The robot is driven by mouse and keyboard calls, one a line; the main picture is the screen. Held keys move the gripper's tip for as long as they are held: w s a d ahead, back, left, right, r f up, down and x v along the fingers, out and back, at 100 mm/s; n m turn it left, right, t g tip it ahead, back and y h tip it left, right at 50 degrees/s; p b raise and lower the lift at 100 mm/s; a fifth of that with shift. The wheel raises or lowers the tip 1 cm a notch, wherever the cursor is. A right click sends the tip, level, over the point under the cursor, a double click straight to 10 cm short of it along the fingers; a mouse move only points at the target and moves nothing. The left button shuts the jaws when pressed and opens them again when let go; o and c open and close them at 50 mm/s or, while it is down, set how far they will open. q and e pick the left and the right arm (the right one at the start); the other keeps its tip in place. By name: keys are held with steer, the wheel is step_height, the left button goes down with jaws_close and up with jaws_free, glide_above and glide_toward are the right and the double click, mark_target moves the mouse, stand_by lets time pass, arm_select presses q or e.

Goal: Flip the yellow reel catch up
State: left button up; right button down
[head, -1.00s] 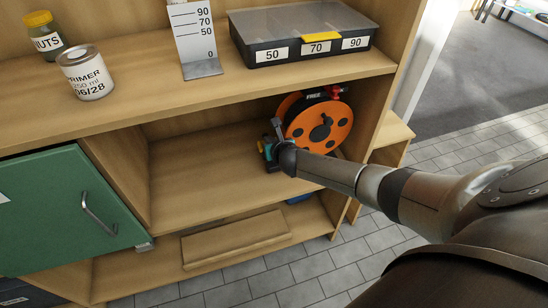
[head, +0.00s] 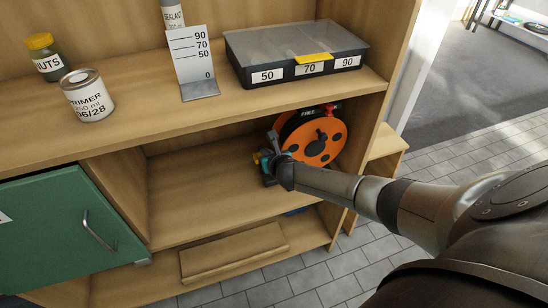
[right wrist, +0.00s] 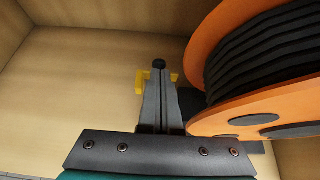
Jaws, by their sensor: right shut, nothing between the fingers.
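The orange cable reel (head: 327,146) with black cable stands at the right end of the middle shelf. It also shows large at the right of the right wrist view (right wrist: 215,122). My right gripper (head: 274,140) is at the reel's left side, its arm reaching in from the right. In the right wrist view its fingers (right wrist: 159,66) are shut with nothing between them. The yellow catch (right wrist: 140,82) shows on both sides of the fingers, which hide its middle. Whether they touch it, I cannot tell. My left gripper is out of view.
A shelf board above holds a black case (head: 300,70), a marked gauge plate (head: 190,55), a primer can (head: 88,97) and a nuts jar (head: 45,58). A green door (head: 70,225) is at the left. The middle shelf (head: 195,190) is clear left of the gripper.

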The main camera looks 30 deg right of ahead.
steer(key=p+v, duration=0.7)
steer(key=v, duration=0.7)
steer(key=shift+s, duration=0.2)
steer(key=shift+a+r, duration=0.1)
steer(key=shift+a, duration=0.05)
